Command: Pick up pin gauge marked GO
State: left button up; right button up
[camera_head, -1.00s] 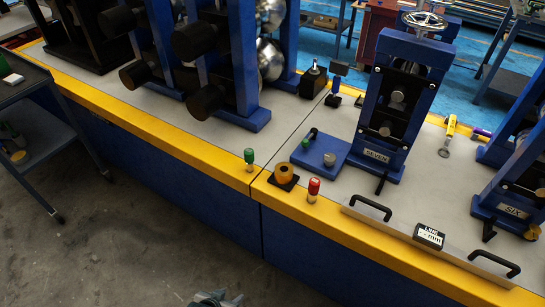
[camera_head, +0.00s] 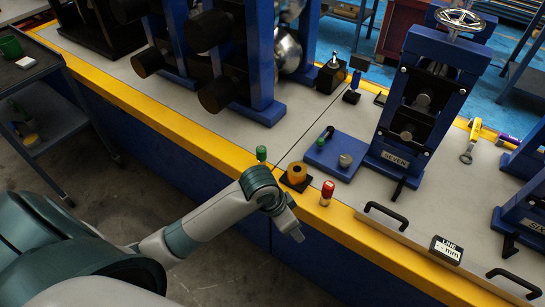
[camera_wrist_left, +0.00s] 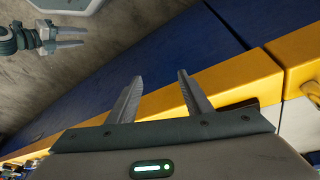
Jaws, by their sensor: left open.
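Two small upright pieces with coloured heads stand near the yellow front edge: one green (camera_head: 262,152), one red (camera_head: 327,188). Their markings are too small to read, so I cannot tell which says GO. My left gripper (camera_head: 297,235) is in front of the bench edge, below and right of the green piece. In the left wrist view its fingers (camera_wrist_left: 160,76) are apart and empty, over the bench's yellow edge and blue front. My right gripper (camera_wrist_left: 70,36) shows there at upper left, with fingers apart.
An amber ring on a black base (camera_head: 296,178) sits between the coloured pieces. Behind are a blue plate (camera_head: 322,160) and the SEVEN roll stand (camera_head: 395,160). A long bar with black handles and a LINE display (camera_head: 446,250) lies along the right front edge.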

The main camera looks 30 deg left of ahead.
pick_arm(q)
jog(key=w+a+r+m, duration=0.1)
jog(key=w+a+r, duration=0.1)
jog(key=w+r, duration=0.2)
notch_tip(320, 180, up, 21)
jog(key=n+g+y, duration=0.1)
jog(key=g+y, duration=0.2)
send_over(261, 149)
pick_arm(e)
jog(key=shift+s+d, duration=0.1)
jog(key=shift+d, duration=0.05)
pick_arm(q)
jog(key=shift+d+f, duration=0.1)
jog(key=shift+f, duration=0.05)
notch_tip(261, 149, down, 11)
jog(key=shift+r+p, duration=0.1)
jog(key=shift+p, duration=0.45)
jog(key=shift+f, duration=0.65)
pick_arm(e)
jog(key=shift+w+a+r+t, duration=0.5)
jog(key=shift+w+a+r, duration=0.1)
jog(key=shift+a+r, duration=0.15)
jog(key=shift+s+f, duration=0.1)
